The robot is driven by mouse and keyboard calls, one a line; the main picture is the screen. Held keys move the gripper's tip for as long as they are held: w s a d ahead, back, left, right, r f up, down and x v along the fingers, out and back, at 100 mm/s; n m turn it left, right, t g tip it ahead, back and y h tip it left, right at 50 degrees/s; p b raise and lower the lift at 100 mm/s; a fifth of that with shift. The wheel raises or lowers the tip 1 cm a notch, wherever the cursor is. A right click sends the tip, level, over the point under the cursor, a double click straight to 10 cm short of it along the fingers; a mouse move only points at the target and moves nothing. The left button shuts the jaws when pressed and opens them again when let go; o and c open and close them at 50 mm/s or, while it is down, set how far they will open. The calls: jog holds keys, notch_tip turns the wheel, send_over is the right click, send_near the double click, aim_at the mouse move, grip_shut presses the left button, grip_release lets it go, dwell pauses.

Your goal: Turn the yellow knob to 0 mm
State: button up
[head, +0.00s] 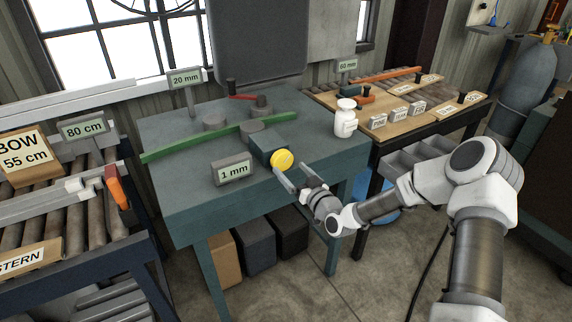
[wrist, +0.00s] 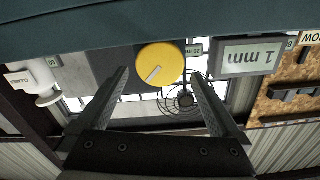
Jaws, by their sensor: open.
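The yellow knob (head: 282,160) sits on the front face of a dark teal block (head: 262,147) on the teal bench. It also shows in the wrist view (wrist: 159,65), with a pale pointer line across its lower left part. The wrist view is upside down. A display (head: 233,171) left of the knob reads "1 mm"; it shows inverted in the wrist view (wrist: 249,56). My gripper (head: 291,180) is open and empty, just in front of the knob. In the wrist view its fingers (wrist: 162,80) point toward the knob, one to each side, apart from it.
A green bar (head: 205,142) lies across the teal bench (head: 180,195). A "20 mm" sign (head: 185,78) stands behind it. A white bottle (head: 345,118) stands at the bench's right edge. A wooden-topped table (head: 440,113) is at right, a roller table with planks (head: 50,205) at left.

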aim_at(284, 163)
jog(key=shift+x, duration=1.95)
jog(key=c, duration=1.1)
jog(key=shift+f+b, duration=0.1)
jog(key=shift+b, duration=0.35)
